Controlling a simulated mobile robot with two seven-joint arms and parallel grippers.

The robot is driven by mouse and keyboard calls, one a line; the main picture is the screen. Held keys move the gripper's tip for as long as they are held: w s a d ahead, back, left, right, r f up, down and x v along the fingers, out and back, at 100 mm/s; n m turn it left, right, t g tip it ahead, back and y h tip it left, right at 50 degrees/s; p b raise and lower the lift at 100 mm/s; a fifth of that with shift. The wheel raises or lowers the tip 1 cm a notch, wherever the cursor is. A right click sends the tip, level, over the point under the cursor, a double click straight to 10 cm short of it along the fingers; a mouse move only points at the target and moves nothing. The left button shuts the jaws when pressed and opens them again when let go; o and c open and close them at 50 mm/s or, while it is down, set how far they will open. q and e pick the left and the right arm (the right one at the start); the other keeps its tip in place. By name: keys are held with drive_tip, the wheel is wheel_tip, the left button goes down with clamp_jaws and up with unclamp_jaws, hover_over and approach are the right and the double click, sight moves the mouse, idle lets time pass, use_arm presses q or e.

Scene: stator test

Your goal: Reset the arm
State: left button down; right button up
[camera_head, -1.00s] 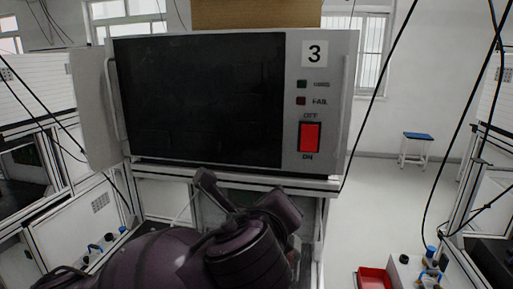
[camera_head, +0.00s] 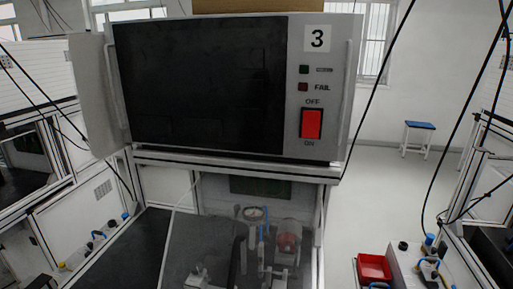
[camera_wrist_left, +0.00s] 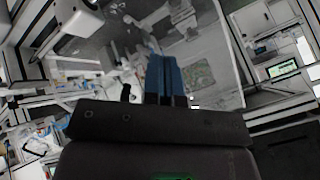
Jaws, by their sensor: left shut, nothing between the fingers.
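My left gripper (camera_wrist_left: 165,75) shows in the left wrist view, with its blue fingers together and nothing held between them. It is clear of any object there. The head view shows no arm and no gripper now. My right gripper is in neither view.
The test machine (camera_head: 328,75) numbered 3 has a dark screen and a red switch (camera_head: 311,124). Below it is a bay with a fixture and a gauge (camera_head: 254,213). A red bin (camera_head: 374,267) is at the lower right, and a blue-topped stool (camera_head: 419,125) stands on open floor behind.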

use_arm(q)
drive_tip(key=s+a+f+n+g+y, duration=0.1)
drive_tip(key=s+a+f+n+g, duration=0.1)
drive_tip(key=s+a+f+n, duration=0.5)
drive_tip(key=s+a+f+n+g+y, duration=0.1)
drive_tip(key=s+a+f+n+g, duration=0.25)
drive_tip(key=s, duration=0.55)
drive_tip(key=w+a+f+m+t+h, duration=0.1)
drive_tip(key=w+f+t, duration=0.7)
drive_tip(key=f+t, duration=0.1)
drive_tip(key=shift+a+f, duration=0.25)
drive_tip(key=shift+f, duration=0.3)
